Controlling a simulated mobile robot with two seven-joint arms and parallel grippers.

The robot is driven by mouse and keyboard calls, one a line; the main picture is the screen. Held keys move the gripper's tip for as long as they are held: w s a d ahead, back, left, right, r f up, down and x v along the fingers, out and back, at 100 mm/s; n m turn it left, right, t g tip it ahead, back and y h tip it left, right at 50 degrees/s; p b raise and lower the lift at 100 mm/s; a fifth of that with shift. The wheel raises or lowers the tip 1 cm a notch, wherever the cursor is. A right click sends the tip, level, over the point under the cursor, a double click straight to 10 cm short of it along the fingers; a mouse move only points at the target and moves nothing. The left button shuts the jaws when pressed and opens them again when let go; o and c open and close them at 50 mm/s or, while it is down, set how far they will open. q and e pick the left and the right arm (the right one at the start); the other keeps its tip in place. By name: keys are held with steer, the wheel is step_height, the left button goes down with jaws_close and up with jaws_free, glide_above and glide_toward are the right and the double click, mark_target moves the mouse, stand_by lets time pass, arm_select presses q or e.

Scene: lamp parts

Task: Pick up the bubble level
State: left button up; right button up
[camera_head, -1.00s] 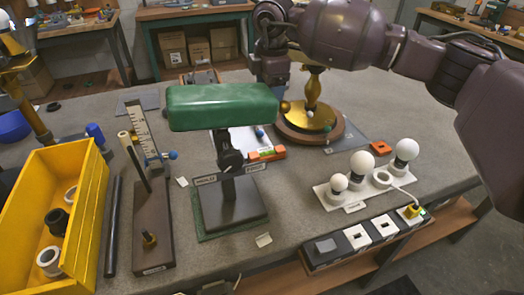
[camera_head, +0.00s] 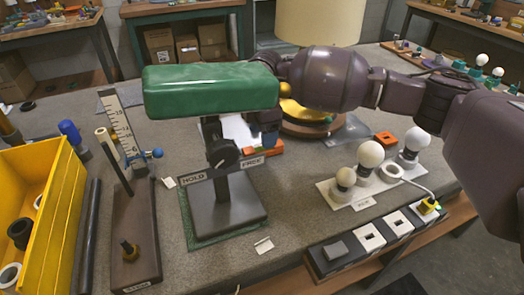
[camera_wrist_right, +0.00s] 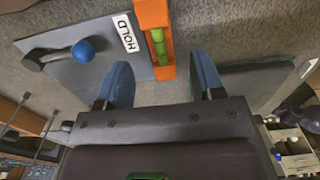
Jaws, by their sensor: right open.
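The bubble level is an orange bar with a green vial. In the right wrist view the level (camera_wrist_right: 155,35) lies at the top centre, its near end between and just beyond the fingertips. In the head view only an orange part of the level (camera_head: 270,149) shows, behind the green-shaded lamp; my gripper covers the rest. My right gripper (camera_head: 266,128) is just above it. In the wrist view the right gripper (camera_wrist_right: 163,75) has its two blue fingers apart with nothing between their pads. My left gripper is not in view.
The green lamp (camera_head: 210,90) on its dark base stands close left of my right gripper. A bulb board (camera_head: 368,185) and socket strip (camera_head: 355,243) are at right. A yellow bin (camera_head: 55,215) and a scale stand (camera_head: 120,130) are at left.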

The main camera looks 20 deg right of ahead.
mark_target(278, 149)
step_height(278, 149, down, 5)
steer(key=shift+d+r+b, duration=0.1)
steer(key=shift+d+b, duration=0.05)
steer(key=shift+b, duration=0.7)
steer(key=shift+f, duration=0.3)
steer(key=shift+r, duration=0.15)
steer(key=shift+c, duration=0.3)
steer(key=c, duration=1)
